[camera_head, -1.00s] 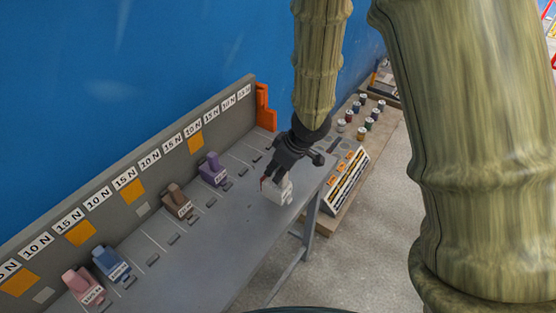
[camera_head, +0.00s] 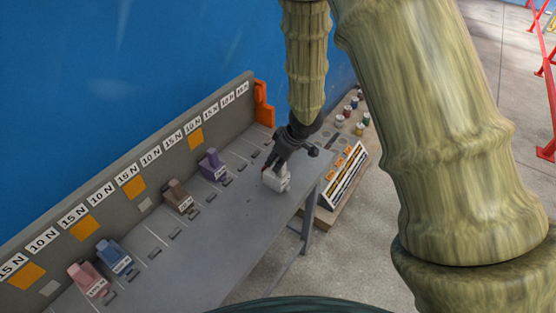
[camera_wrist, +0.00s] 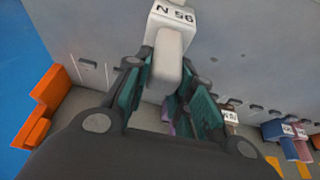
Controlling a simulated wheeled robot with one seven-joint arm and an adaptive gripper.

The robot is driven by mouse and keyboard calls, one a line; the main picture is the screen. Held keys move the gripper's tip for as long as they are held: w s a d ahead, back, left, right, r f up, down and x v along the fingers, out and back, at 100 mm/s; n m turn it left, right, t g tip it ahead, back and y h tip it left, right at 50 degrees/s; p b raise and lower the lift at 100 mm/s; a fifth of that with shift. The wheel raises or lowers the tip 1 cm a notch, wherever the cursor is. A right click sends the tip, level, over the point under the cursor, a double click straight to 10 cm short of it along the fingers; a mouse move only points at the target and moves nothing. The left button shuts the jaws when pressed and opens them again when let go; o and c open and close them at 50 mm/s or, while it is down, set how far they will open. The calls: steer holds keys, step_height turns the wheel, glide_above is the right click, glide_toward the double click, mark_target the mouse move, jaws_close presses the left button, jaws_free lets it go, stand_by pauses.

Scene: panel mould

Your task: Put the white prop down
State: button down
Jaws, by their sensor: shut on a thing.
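The white prop (camera_head: 277,179) is a small pale block with a dark printed label, near the far right end of the grey bench (camera_head: 225,225). My dark gripper (camera_head: 274,165) comes down onto it from above. In the wrist view my gripper (camera_wrist: 165,85) has its teal-lined fingers on both sides of the prop's narrow white part (camera_wrist: 167,68), and the prop's label (camera_wrist: 174,17) reads "N 56". The fingers are shut on it. The prop looks close to the bench top; I cannot tell whether it touches.
A purple prop (camera_head: 212,164), a brown prop (camera_head: 177,194), a blue prop (camera_head: 113,257) and a pink prop (camera_head: 86,279) stand along the labelled back panel (camera_head: 118,178). An orange bracket (camera_head: 263,103) stands at the far end. The front of the bench is clear.

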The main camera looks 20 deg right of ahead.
steer(key=c, duration=1.7)
jaws_free()
steer(key=shift+f, duration=0.1)
steer(key=o, duration=0.5)
steer(key=shift+r, duration=0.5)
steer(key=p+v, duration=0.2)
steer(key=v, duration=0.9)
steer(key=shift+s, duration=0.15)
steer(key=shift+d+r, duration=0.1)
steer(key=shift+r, duration=0.05)
